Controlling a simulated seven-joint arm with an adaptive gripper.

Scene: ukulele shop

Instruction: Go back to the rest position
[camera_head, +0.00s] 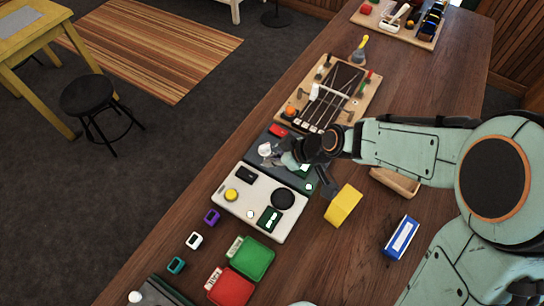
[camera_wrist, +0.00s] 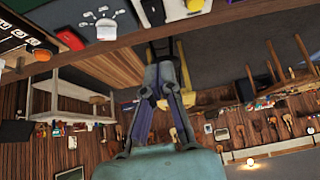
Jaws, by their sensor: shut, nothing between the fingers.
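My gripper (camera_head: 283,158) hangs over the workbench at the end of my outstretched arm, above the dark board and the near edge of the light panel. In the wrist view my gripper (camera_wrist: 162,62) shows its fingers together with nothing held between them. The wrist view looks outward across the room and appears upside down, with the bench edge at the top. My arm and gripper hide part of the dark board.
The wooden bench (camera_head: 350,240) carries a light panel (camera_head: 232,204), a stringed board (camera_head: 345,77), a yellow block (camera_head: 343,205), a blue-white box (camera_head: 401,238), a green case (camera_head: 252,258) and a red case (camera_head: 230,287). A black stool (camera_head: 88,95) stands on the floor.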

